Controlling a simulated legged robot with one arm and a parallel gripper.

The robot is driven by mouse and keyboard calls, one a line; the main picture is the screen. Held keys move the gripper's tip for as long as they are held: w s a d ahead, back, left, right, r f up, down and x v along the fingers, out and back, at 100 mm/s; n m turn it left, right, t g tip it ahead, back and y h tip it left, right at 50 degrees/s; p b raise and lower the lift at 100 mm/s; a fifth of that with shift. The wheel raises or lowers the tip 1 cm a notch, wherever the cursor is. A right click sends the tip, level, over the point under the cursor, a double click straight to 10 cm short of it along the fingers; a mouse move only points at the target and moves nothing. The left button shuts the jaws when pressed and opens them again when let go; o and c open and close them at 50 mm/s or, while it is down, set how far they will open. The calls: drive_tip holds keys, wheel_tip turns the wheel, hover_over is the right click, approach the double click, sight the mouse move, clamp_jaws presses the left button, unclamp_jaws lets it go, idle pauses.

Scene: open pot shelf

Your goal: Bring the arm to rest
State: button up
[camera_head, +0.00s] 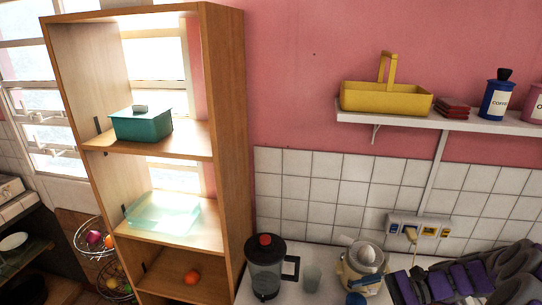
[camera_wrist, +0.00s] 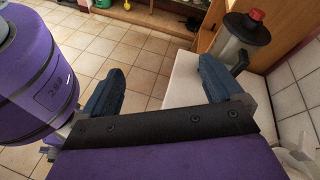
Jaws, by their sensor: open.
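My gripper (camera_wrist: 163,76) shows in the wrist view with its two blue-grey fingers spread wide apart. Nothing is between them; floor tiles and the edge of a white counter show beyond. In the head view my purple and dark grey arm is at the lower right, low over the counter and partly cut off by the frame. The open wooden shelf (camera_head: 228,150) stands at the left, well apart from the arm. A teal lidded pot (camera_head: 142,125) sits on its upper board, and a clear glass dish (camera_head: 162,214) on the board below.
The blender (camera_wrist: 244,38) is also close beyond the right finger. A wall shelf (camera_head: 440,122) holds a yellow basket (camera_head: 386,98) and canisters.

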drive_tip(key=s+a+r+n+g+h, duration=0.25)
drive_tip(key=s+a+n, duration=0.2)
drive_tip(key=a, duration=0.25)
drive_tip(key=s+a+r+n+g+h, duration=0.2)
drive_tip(key=s+a+r+n+h, duration=0.15)
drive_tip(key=s+a, duration=0.25)
drive_tip(key=s+r+n+t+h, duration=0.1)
drive_tip(key=s+n+h, duration=0.4)
drive_tip(key=s, duration=0.9)
drive_tip(key=t+h, duration=0.1)
drive_tip(key=h, duration=0.1)
drive_tip(key=shift+n+h, duration=0.3)
drive_tip(key=shift+h, duration=0.1)
drive_tip(key=shift+s+d+n+t+h, duration=0.3)
drive_tip(key=shift+s+d, duration=0.1)
drive_tip(key=shift+s, duration=0.2)
drive_tip(key=shift+c, duration=0.3)
